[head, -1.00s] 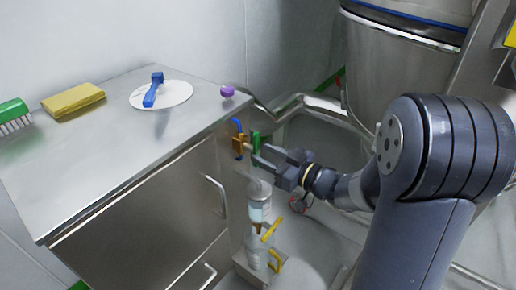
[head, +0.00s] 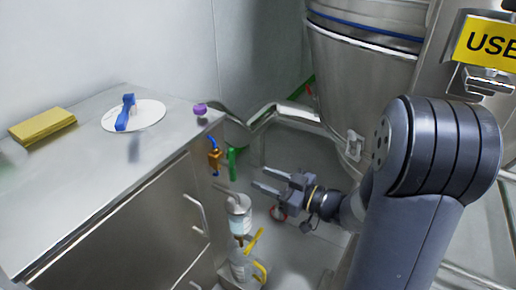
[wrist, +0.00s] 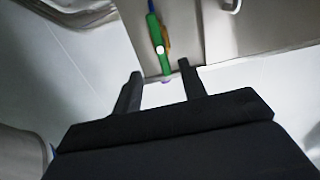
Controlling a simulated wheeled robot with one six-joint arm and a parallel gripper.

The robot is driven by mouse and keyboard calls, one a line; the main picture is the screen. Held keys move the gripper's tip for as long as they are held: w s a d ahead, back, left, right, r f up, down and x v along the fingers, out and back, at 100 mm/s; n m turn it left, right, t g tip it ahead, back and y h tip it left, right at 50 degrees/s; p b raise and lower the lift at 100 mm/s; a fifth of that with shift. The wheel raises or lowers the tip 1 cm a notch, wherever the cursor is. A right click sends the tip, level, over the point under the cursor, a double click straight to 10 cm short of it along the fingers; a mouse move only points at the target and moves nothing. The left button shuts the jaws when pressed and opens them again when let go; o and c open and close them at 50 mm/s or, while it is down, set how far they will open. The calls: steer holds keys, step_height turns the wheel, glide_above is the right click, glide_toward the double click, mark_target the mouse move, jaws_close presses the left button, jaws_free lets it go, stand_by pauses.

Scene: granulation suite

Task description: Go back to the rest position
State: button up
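My gripper (head: 268,182) is open in the head view, with its two fingers apart and nothing between them. It is in front of the cabinet's right side, to the right of a green handle-like piece (head: 232,164) and an orange piece (head: 214,160) with a blue top. The fingers do not appear to touch either. In the wrist view my gripper (wrist: 158,82) also shows open and empty. The green piece (wrist: 156,35) shows beyond the fingertips, with a bit of orange (wrist: 166,38) behind it.
A steel cabinet (head: 60,205) at left bears a yellow sponge (head: 43,125), a white disc (head: 150,113) with a blue tool (head: 125,112), and a purple knob (head: 200,109). Bottles (head: 238,215) stand low beside it. A large steel vessel (head: 360,75) and bent pipe (head: 268,118) are behind.

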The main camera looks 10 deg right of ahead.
mark_target(235, 166)
steer(key=b+x, duration=0.2)
steer(key=x, duration=0.8)
steer(key=shift+w+a+b, duration=0.25)
steer(key=shift+a+b, duration=0.05)
steer(key=shift+b, duration=0.05)
steer(key=shift+s+d, duration=0.1)
steer(key=shift+d, duration=0.05)
